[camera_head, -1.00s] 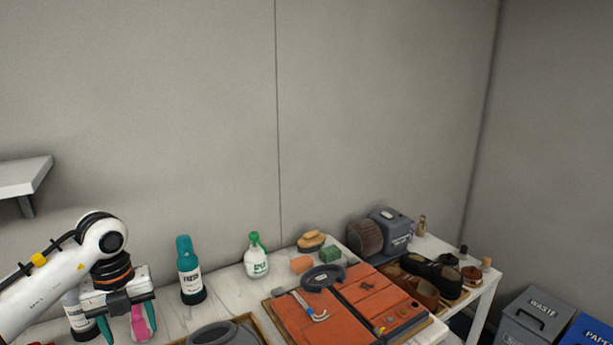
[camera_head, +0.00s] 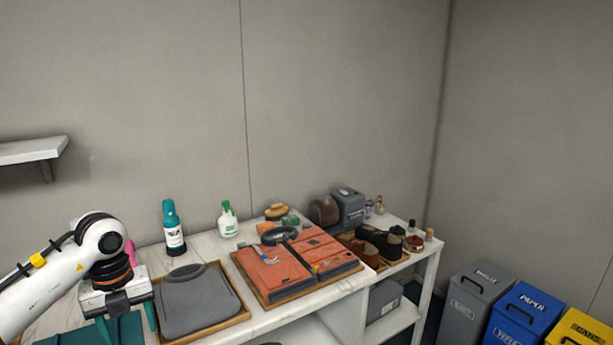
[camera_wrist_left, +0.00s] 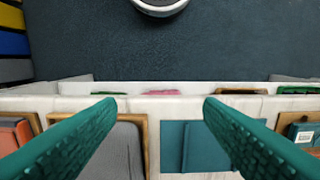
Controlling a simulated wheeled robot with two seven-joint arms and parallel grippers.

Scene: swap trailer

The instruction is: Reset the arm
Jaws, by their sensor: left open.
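My left arm comes in from the left in the head view. My left gripper (camera_head: 126,328) is open, with its teal fingers pointing down and nothing seen between them. In the left wrist view the two fingers (camera_wrist_left: 160,108) are wide apart, above the edge of the white table. My right gripper is in neither view.
The white table (camera_head: 285,318) carries a wooden tray with a grey pad (camera_head: 195,300), an orange case (camera_head: 270,275), bottles (camera_head: 173,232) and shoes (camera_head: 368,240). A teal mat (camera_wrist_left: 190,145) lies below the gripper. Bins (camera_head: 520,320) stand at right; a shelf (camera_head: 30,150) is at left.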

